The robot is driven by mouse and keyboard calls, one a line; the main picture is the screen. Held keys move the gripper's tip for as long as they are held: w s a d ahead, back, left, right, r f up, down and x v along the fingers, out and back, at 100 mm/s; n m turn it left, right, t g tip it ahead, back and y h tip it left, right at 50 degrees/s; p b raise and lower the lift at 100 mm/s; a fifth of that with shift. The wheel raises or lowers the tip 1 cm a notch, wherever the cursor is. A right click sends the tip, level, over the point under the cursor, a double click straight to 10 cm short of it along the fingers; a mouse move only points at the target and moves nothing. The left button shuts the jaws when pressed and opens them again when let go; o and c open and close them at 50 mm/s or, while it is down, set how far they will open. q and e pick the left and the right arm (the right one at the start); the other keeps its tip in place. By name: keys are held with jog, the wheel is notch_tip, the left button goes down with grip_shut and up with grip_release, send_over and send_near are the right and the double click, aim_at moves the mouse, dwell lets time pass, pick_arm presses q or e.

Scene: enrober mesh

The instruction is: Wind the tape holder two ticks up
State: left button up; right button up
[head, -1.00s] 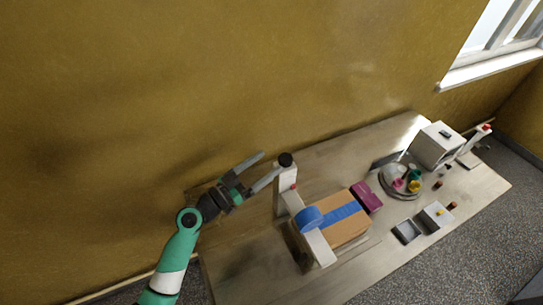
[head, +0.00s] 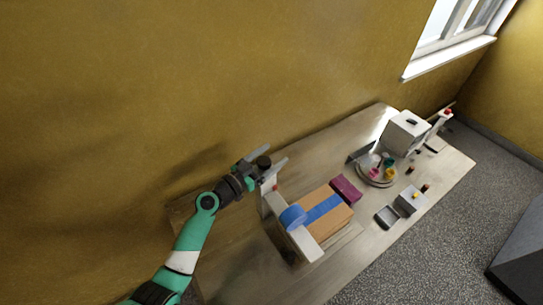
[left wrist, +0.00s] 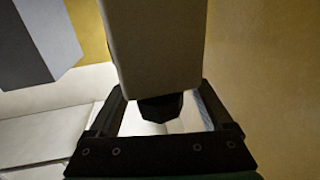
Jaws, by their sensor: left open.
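The tape holder is a white upright post (head: 268,200) with a black knob (head: 263,162) on top and a white arm reaching forward. A blue tape roll (head: 292,217) sits at the holder, beside a cardboard box (head: 337,214) with a blue strip across it. My left gripper (head: 271,156) is open at the top of the post, its fingers on either side of the knob in the picture. Contact cannot be told. In the left wrist view, a dark knob (left wrist: 160,107) shows near the gripper's black frame, with a pale block (left wrist: 160,45) above it. My right gripper is out of view.
A magenta block (head: 346,189) lies beside the box. Farther right on the table are a round tray (head: 364,181) with small coloured items, a white box-shaped unit (head: 405,132) and a small grey tray (head: 386,217). The table's near left part is clear.

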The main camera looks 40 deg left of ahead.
pick_arm(q)
jog(key=shift+w, duration=0.1)
grip_shut()
jog(key=shift+a+n+y+p, duration=0.1)
jog(key=shift+n+y+p, duration=0.5)
jog(key=shift+y+p, duration=0.35)
jog(key=n+y+p, duration=0.1)
jog(key=y+p, duration=0.1)
jog(key=p, duration=0.1)
jog(key=n+g+y+p, duration=0.1)
jog(key=y+p, duration=0.1)
jog(key=p, duration=0.1)
jog(key=a+n+y+p, duration=0.1)
jog(key=n+y+p, duration=0.1)
jog(key=p, duration=0.1)
jog(key=shift+r+y+p, duration=0.25)
jog(key=shift+r+p, duration=0.05)
jog(key=shift+r, duration=0.1)
jog(key=shift+a+f+n+g+y+p, duration=0.25)
jog(key=shift+n+g+y+p, duration=0.15)
jog(key=shift+n+g+y, duration=0.3)
jog(key=shift+s+a+f+n+g+y, duration=0.1)
jog(key=shift+s+n+g+y, duration=0.2)
jog(key=shift+n+y, duration=0.45)
jog(key=shift+y, duration=0.35)
grip_release()
